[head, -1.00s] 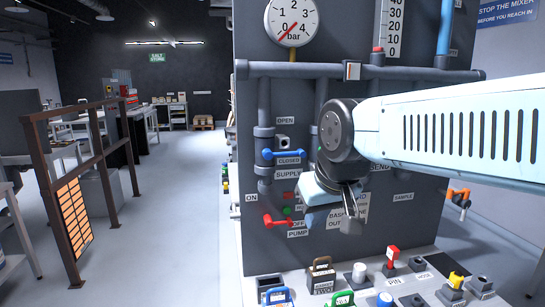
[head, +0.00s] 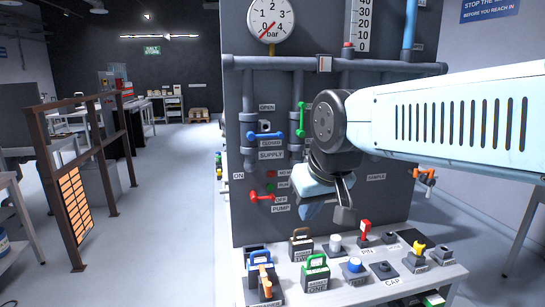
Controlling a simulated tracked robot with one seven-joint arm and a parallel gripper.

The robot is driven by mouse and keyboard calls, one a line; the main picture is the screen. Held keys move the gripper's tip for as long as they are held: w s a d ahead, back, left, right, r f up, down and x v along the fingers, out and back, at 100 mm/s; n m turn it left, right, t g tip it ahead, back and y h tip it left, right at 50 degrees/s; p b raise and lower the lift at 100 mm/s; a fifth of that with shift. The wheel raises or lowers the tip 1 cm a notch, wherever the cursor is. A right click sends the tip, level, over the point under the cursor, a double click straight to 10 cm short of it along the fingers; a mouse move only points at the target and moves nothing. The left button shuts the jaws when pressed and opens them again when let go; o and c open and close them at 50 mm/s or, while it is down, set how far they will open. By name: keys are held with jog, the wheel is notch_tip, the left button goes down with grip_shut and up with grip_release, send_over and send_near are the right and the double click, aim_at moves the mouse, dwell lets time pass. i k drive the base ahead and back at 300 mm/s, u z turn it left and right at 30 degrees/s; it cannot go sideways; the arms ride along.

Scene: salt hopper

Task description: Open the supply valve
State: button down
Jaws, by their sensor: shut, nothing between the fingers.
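The supply valve has a blue lever (head: 268,135) on the left vertical pipe of the grey panel, above the SUPPLY label (head: 271,155). The lever lies level, pointing right, just above the CLOSED label (head: 271,143). The OPEN label (head: 266,107) is higher up. My gripper (head: 344,213) is shut and empty, hanging down in front of the panel. It is to the right of and lower than the blue lever in the picture, and apart from it. Its fingers are dark and partly hard to make out.
A green lever (head: 301,120) stands upright on the neighbouring pipe, left of my arm. A red pump lever (head: 262,196) is lower left. A pressure gauge (head: 270,18) is above. A bench (head: 345,292) with padlocks and pegs juts out below. Open floor lies left of the panel.

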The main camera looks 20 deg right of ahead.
aim_at(250, 135)
jog(key=u, duration=0.1)
jog(key=k, duration=0.15)
jog(key=u, duration=1.4)
jog(key=k, duration=1.45)
jog(key=z, duration=0.6)
jog(key=i, duration=1)
